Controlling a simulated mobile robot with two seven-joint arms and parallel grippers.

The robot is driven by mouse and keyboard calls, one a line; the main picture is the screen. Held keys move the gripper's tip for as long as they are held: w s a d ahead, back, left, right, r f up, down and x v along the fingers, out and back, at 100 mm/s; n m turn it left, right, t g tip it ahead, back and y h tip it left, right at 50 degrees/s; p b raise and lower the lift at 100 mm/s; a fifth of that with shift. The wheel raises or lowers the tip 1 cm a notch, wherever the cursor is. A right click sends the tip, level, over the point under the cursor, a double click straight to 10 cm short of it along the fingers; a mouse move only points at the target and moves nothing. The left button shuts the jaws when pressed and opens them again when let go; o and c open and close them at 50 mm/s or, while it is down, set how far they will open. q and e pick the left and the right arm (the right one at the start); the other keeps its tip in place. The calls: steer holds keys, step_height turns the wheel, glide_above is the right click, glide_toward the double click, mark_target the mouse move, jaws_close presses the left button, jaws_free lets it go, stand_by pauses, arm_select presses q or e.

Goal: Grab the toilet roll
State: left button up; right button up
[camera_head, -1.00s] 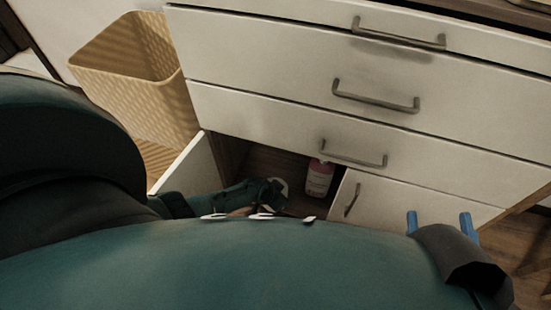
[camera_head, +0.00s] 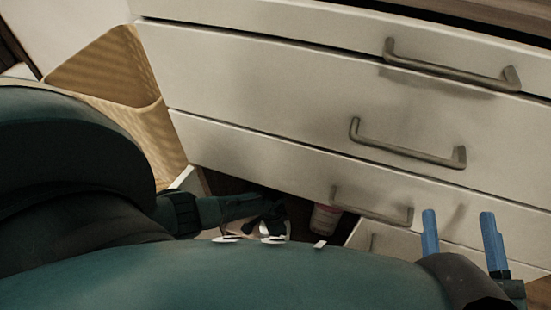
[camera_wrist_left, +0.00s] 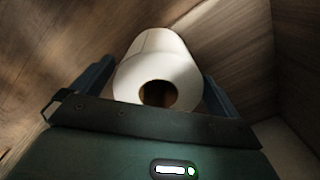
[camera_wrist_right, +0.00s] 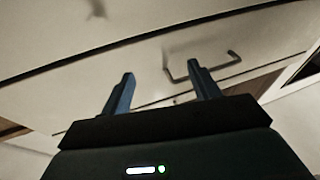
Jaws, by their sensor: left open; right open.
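The toilet roll (camera_wrist_left: 160,75) is white, with its open core facing the left wrist camera, inside a wood-lined cabinet. My left gripper (camera_wrist_left: 152,82) is open, with one finger on each side of the roll; whether the fingers touch it I cannot tell. In the head view my left gripper (camera_head: 268,214) reaches into the dark low cabinet opening, and my own body hides much of it. My right gripper (camera_head: 458,214) is open and empty in front of the drawer fronts; its two blue fingers also show in the right wrist view (camera_wrist_right: 160,72).
White drawers (camera_head: 270,100) with metal handles (camera_head: 410,145) stand above the opening. A pink-and-white bottle (camera_head: 325,217) stands inside the cabinet, right of my left gripper. A tan basket (camera_head: 125,95) stands at the left. Wooden walls (camera_wrist_left: 235,45) enclose the roll closely.

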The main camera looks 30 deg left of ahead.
arm_select(q)
steer(key=f+b, duration=0.1)
steer(key=f, duration=0.1)
steer(key=f+b, duration=0.1)
steer(key=shift+w+d+f, duration=0.15)
steer(key=shift+w+f, duration=0.05)
steer(key=shift+f, duration=0.2)
steer(key=shift+f+b, duration=0.1)
steer(key=shift+b, duration=0.2)
steer(key=c, duration=0.8)
arm_select(e)
steer(key=shift+w+d+r+n+t+y, duration=0.1)
steer(key=shift+w+r+n+t+y, duration=0.2)
steer(key=shift+r, duration=0.25)
steer(key=shift+w+a+r+n+t+y, duration=0.1)
steer(key=shift+r+n+t+y, duration=0.15)
steer(key=shift+r+n+y, duration=0.25)
steer(key=shift+w+d+r+n+t+y, duration=0.1)
steer(key=shift+w+r+n+t+y, duration=0.15)
steer(key=shift+r, duration=0.3)
steer(key=shift+r, duration=0.1)
